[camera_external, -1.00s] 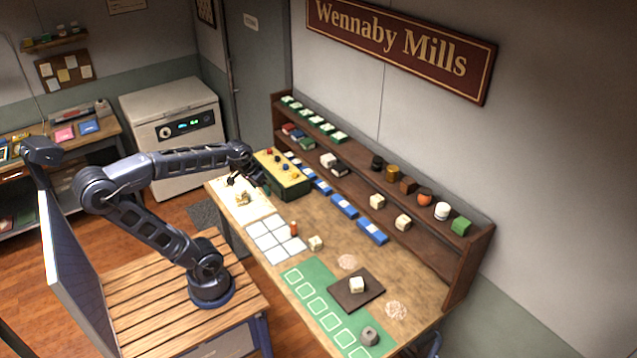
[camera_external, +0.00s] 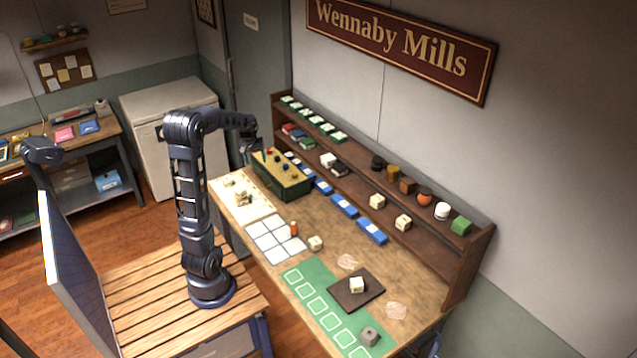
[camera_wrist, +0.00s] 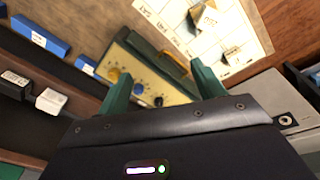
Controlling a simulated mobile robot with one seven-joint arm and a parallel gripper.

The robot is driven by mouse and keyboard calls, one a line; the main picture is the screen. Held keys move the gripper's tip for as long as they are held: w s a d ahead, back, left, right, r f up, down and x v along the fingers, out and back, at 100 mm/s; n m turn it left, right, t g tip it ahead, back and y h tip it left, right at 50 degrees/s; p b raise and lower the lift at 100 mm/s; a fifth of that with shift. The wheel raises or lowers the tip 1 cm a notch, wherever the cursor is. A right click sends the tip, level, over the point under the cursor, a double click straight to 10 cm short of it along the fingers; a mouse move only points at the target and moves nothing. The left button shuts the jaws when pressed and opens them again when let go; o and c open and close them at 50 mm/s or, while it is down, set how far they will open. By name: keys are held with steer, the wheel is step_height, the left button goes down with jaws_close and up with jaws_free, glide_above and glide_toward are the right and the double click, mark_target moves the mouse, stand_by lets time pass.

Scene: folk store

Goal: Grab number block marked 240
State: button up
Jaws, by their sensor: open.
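Several pale blocks could carry numbers, but I cannot read 240 on any of them. In the external view, one pale block (camera_external: 316,243) lies on the table beside the white grid, and another (camera_external: 357,285) sits on the dark mat. Pale blocks (camera_external: 377,201) and (camera_external: 403,222) rest on the lower shelf. A white block (camera_wrist: 50,100) and a darker one (camera_wrist: 14,84) with a small label show at the left of the wrist view. My gripper (camera_wrist: 162,86) is open and empty, above the green box with the yellow panel (camera_wrist: 140,85).
The green box (camera_external: 284,174) with coloured knobs stands at the table's far left. A marked white sheet (camera_wrist: 195,30) with small pieces lies beside it. Blue holders (camera_external: 344,205) line the shelf's front. A green mat (camera_external: 325,300) lies at the near end.

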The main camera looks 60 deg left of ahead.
steer(key=s+a+f+n, duration=0.25)
steer(key=a+f, duration=0.45)
steer(key=a, duration=0.6)
steer(key=n+g, duration=0.2)
steer(key=n, duration=0.1)
glide_toward(227, 178)
steer(key=shift+s+d+f, duration=0.15)
steer(key=shift+d+f, duration=0.05)
steer(key=shift+d, duration=0.15)
step_height(227, 178, down, 5)
steer(key=shift+f, duration=0.2)
steer(key=shift+a+f, duration=0.15)
steer(key=shift+f, duration=1.2)
steer(key=shift+a+f, duration=0.15)
steer(key=shift+f, duration=1.2)
steer(key=c, duration=1.1)
steer(key=shift+o, duration=0.2)
steer(key=shift+r, duration=0.1)
